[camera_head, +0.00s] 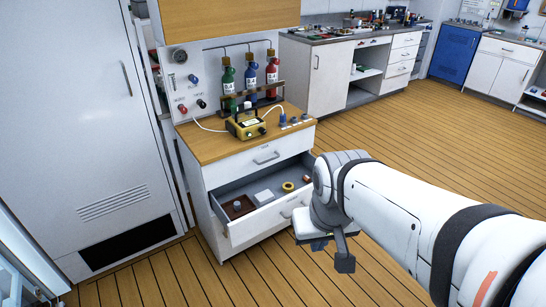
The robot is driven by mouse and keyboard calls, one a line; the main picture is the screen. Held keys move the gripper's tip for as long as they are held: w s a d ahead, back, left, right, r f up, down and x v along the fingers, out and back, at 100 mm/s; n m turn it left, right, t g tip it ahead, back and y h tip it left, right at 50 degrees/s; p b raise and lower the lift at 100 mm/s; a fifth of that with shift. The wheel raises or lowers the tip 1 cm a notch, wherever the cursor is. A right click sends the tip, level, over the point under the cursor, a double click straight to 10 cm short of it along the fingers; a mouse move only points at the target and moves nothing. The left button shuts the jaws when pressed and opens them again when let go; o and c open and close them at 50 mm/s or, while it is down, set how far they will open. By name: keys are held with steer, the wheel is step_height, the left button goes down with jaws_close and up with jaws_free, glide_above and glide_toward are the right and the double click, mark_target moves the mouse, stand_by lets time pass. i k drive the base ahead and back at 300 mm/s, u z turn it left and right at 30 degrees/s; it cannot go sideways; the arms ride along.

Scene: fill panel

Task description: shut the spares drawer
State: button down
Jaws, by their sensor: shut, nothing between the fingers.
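The spares drawer (252,229) is pulled open from the white cabinet (216,232), below a shut upper drawer (265,159). I take it to be the spares drawer because it is the open one; no label is readable. Inside lie a brown tray, a white item and a yellow ring (288,186). My gripper (343,262) is shut and empty. It appears just right of the drawer's front in the picture, pointing down. My arm hides the drawer's right end, and I cannot tell whether the gripper touches it.
A yellow device (246,126) stands on the cabinet's wooden top (205,147), with coloured bottles in a rack behind. A tall white locker (75,120) stands at the left. Open wooden floor (405,130) lies to the right, with counters at the back.

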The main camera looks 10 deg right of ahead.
mark_target(292, 169)
steer(key=u, duration=0.1)
steer(key=i, duration=1)
steer(key=u, duration=0.05)
